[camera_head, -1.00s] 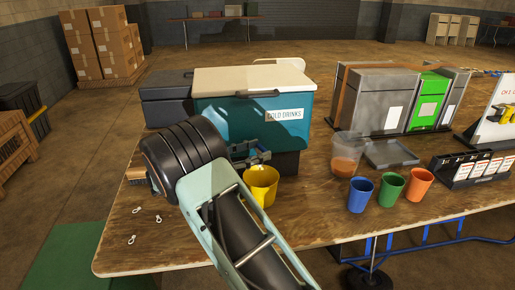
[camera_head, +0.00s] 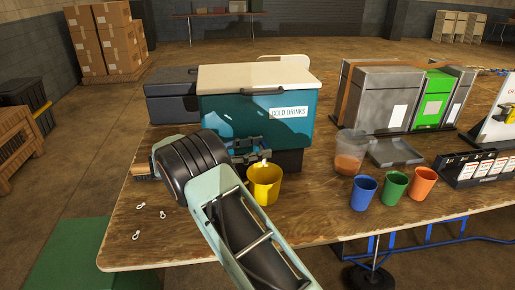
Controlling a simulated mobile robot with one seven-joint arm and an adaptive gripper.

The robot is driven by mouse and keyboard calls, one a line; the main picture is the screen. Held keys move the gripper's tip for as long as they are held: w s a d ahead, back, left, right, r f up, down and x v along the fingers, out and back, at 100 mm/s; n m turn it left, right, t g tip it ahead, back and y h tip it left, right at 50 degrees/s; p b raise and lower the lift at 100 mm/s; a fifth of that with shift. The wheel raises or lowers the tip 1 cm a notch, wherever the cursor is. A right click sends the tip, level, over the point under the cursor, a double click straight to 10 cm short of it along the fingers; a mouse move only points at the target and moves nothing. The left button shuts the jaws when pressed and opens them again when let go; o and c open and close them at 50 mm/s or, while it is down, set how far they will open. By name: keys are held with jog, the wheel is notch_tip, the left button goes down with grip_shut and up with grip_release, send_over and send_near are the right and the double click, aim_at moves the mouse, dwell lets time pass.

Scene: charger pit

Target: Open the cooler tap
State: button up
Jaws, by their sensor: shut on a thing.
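The teal cooler (camera_head: 225,115) with a cream lid and a "COLD DRINKS" label stands on the wooden table. A small white piece, seemingly the cooler tap (camera_head: 264,161), shows low on its front, above a yellow cup (camera_head: 265,186). My gripper (camera_head: 254,154) is at the cooler's lower front, beside this white piece and just above the cup's rim. Its jaws are shut at the tap; the exact contact is too small to see. My arm comes up from the bottom and hides part of the cooler's lower left front.
Blue (camera_head: 363,193), green (camera_head: 394,185) and orange (camera_head: 422,183) cups stand to the right. A clear container with brown contents (camera_head: 350,162) and a grey tray (camera_head: 394,152) are behind them. Small white pieces lie at the table's left. Grey and green bins (camera_head: 431,100) stand at the back right.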

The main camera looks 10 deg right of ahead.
jog(key=o, duration=1.2)
jog(key=shift+c, duration=0.2)
jog(key=s+a, duration=0.2)
jog(key=a, duration=0.9)
jog(key=shift+s+a, duration=0.15)
jog(key=shift+a, duration=0.2)
